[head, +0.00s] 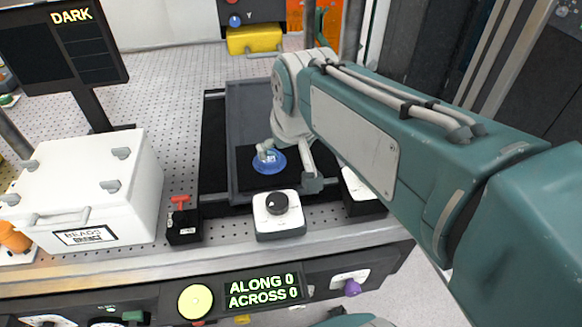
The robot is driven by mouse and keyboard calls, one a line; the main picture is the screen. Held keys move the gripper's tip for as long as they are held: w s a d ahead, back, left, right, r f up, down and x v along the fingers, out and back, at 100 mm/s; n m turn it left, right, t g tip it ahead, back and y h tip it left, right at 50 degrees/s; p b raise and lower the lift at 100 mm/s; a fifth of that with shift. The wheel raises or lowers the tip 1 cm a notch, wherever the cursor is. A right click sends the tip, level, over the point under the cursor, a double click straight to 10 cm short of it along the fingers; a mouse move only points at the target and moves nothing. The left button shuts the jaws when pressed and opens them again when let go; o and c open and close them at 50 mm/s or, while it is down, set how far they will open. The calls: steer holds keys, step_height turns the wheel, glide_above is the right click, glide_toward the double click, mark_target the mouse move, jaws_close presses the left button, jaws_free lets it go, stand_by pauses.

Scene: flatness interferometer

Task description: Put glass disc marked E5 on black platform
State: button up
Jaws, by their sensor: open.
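A blue glass disc (266,168) lies on the square black platform (251,186), inside a dark grey frame. A pale mark shows on the disc, but it is too small to read as E5. My gripper (266,153) is at the disc, with its pale fingers over the disc's upper side. The gripper is open. From this view I cannot tell whether the fingers touch the disc. My wrist and forearm hide the right part of the platform.
A white box (93,190) stands at left, beneath a monitor reading DARK (62,45). A white block with a black knob (278,213) and a small red-handled black block (182,222) stand in front of the platform. The front panel reads ALONG 0, ACROSS 0 (262,291).

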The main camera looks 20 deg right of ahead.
steer(key=s+f, duration=0.3)
steer(key=s, duration=0.8)
steer(key=shift+f+t, duration=0.25)
steer(key=shift+t, duration=0.15)
stand_by(0.5)
